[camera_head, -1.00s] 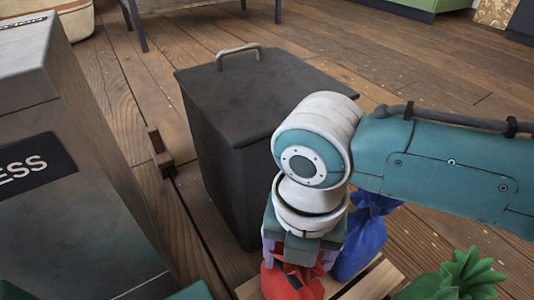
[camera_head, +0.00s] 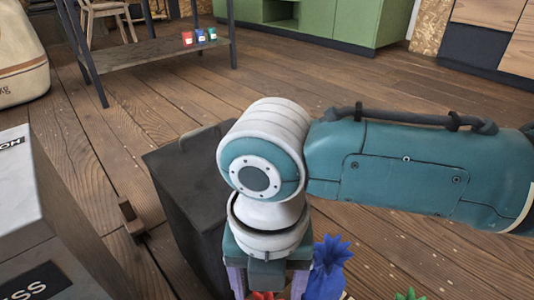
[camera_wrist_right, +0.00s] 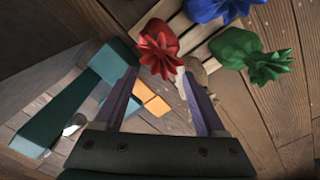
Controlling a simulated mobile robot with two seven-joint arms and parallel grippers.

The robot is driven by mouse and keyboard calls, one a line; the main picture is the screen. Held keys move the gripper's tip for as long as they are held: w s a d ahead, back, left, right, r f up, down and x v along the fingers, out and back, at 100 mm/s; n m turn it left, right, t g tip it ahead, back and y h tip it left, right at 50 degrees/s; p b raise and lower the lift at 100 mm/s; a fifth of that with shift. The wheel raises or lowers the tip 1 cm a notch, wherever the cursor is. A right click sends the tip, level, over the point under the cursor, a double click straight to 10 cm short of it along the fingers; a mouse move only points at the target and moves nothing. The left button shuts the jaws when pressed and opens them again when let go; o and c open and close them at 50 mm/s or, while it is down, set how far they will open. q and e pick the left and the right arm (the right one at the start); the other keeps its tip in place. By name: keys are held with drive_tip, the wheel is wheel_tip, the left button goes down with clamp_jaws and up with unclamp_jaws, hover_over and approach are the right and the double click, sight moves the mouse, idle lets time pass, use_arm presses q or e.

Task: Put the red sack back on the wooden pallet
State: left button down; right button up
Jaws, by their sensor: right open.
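The red sack (camera_wrist_right: 160,42) stands at the edge of the wooden pallet (camera_wrist_right: 203,32) in the right wrist view; its base is partly hidden. Only its tied top (camera_head: 262,296) shows at the bottom of the head view. My right gripper (camera_wrist_right: 160,78) is open, its fingers apart on either side of the sack's tied top and holding nothing. In the head view the right gripper (camera_head: 268,287) points down, its fingertips cut off by the frame. My left gripper is not in view.
A blue sack (camera_head: 328,268) and a green sack (camera_wrist_right: 250,52) stand on the pallet beside the red one. A dark lidded bin (camera_head: 185,185) is behind my right wrist. A grey box (camera_head: 45,230) is at left. Small packets (camera_head: 199,37) lie on a shelf behind. Floor at right is clear.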

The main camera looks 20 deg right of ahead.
drive_tip(key=s+a+r+m+t+y, duration=0.1)
drive_tip(key=s+a+r+m+y, duration=0.15)
drive_tip(key=s+a+m, duration=0.6)
drive_tip(key=s+d+r+m+t+h, duration=0.1)
drive_tip(key=s+d+r+m, duration=0.1)
drive_tip(key=d+m, duration=0.7)
drive_tip(key=s+d+r+m+t+h, duration=0.1)
drive_tip(key=d+r+m, duration=0.1)
drive_tip(key=d+m, duration=0.7)
drive_tip(key=m, duration=0.2)
drive_tip(key=shift+s+m+t, duration=0.3)
drive_tip(key=shift+s+m, duration=0.05)
wheel_tip(320, 180, up, 101)
drive_tip(key=p, duration=10.1)
drive_tip(key=shift+r, duration=0.2)
